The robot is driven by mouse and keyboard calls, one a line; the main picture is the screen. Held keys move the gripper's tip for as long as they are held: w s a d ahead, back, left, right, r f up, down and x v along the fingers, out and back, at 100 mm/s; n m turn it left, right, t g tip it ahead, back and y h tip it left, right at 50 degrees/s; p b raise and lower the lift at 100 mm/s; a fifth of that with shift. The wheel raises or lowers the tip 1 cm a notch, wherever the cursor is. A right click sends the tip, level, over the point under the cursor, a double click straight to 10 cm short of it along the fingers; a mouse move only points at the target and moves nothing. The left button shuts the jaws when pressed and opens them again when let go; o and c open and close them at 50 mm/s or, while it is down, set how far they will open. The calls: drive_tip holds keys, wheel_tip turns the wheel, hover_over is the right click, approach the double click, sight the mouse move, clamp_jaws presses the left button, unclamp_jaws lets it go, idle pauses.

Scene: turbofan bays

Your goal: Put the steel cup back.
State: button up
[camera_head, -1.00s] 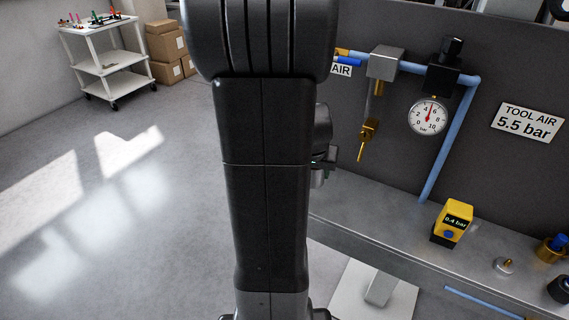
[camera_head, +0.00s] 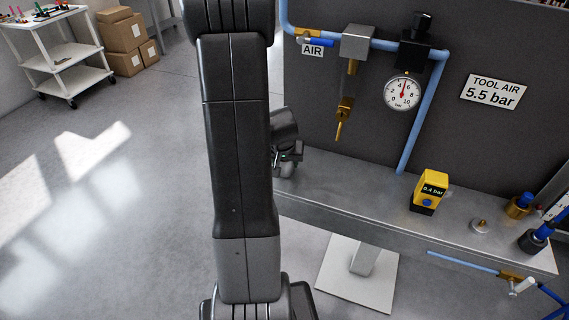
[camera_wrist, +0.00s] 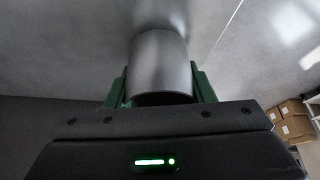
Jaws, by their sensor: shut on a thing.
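My gripper (camera_wrist: 160,92) is shut on the steel cup (camera_wrist: 160,62), a smooth grey cylinder between its green fingers in the wrist view. In the head view my gripper (camera_head: 292,155) is partly hidden behind my arm, at the left end of the bench. The cup (camera_head: 286,170) shows there only as a small grey piece below the fingers. To the right, a grey metal block (camera_head: 356,41) sits in the blue pipe on the panel, with a brass part (camera_head: 346,103) hanging below it. The cup is apart from the block.
A pressure gauge (camera_head: 402,93) hangs under a black regulator (camera_head: 415,50). On the grey bench (camera_head: 350,205) stand a yellow meter (camera_head: 429,191), a small brass-tipped piece (camera_head: 480,226) and blue-topped fittings (camera_head: 519,205). The bench's left part looks clear. A white trolley (camera_head: 75,54) stands far left.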

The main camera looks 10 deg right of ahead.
drive_tip(key=shift+f, duration=0.3)
drive_tip(key=shift+f, duration=0.15)
drive_tip(key=o, duration=1.1)
drive_tip(key=shift+r, duration=0.4)
drive_tip(key=v, duration=1.1)
drive_tip(key=shift+s+r, duration=0.25)
drive_tip(key=shift+a, duration=0.1)
